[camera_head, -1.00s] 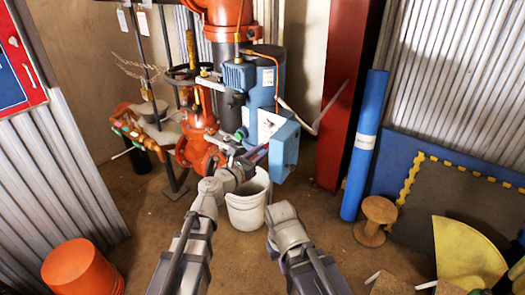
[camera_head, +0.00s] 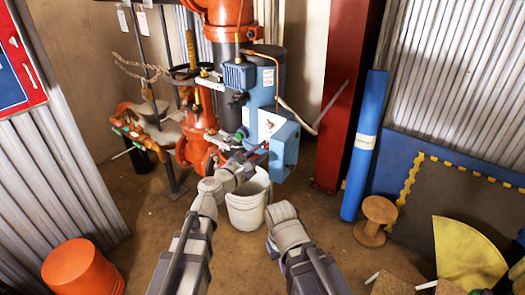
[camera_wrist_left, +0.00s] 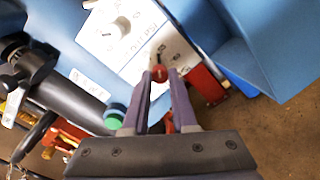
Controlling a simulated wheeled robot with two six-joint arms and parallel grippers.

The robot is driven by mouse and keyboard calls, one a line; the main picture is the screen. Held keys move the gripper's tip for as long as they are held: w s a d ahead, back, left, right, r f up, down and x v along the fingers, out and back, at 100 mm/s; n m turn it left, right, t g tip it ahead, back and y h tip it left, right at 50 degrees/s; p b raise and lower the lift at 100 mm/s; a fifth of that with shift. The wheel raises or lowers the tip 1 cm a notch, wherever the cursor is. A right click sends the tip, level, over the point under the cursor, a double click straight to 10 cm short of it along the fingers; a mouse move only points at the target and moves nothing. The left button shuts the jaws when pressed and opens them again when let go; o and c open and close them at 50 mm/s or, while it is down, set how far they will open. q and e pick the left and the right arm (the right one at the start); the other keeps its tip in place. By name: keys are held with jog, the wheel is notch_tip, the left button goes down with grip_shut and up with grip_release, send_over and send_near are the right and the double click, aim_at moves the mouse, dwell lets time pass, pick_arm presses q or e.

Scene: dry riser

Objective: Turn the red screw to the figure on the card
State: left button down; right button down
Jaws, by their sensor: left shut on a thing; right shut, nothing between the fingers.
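The red screw (camera_wrist_left: 159,73) is a small red round head between the tips of my left gripper (camera_wrist_left: 160,78) in the left wrist view. The fingers are shut on it, in front of a white plate on the blue box. A white card (camera_wrist_left: 122,27) with a round dial and lettering is just above; its figure is too blurred to read. In the head view my left gripper (camera_head: 260,151) reaches the blue box (camera_head: 285,150), and the screw is too small to make out. My right gripper (camera_head: 283,211) is low, before the white bucket, its fingers hidden.
A green knob (camera_wrist_left: 114,117) and dark pipe lie close left of my left fingers. The white bucket (camera_head: 246,208) stands below. Red valves (camera_head: 198,140) are left, a red column (camera_head: 345,100) and blue roll (camera_head: 363,145) right.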

pick_arm(q)
jog(key=m, duration=1.1)
jog(key=shift+m, duration=0.4)
dwell(0.4)
jog(key=c, duration=0.7)
grip_release()
jog(key=shift+s+a, duration=0.1)
jog(key=shift+s, duration=0.05)
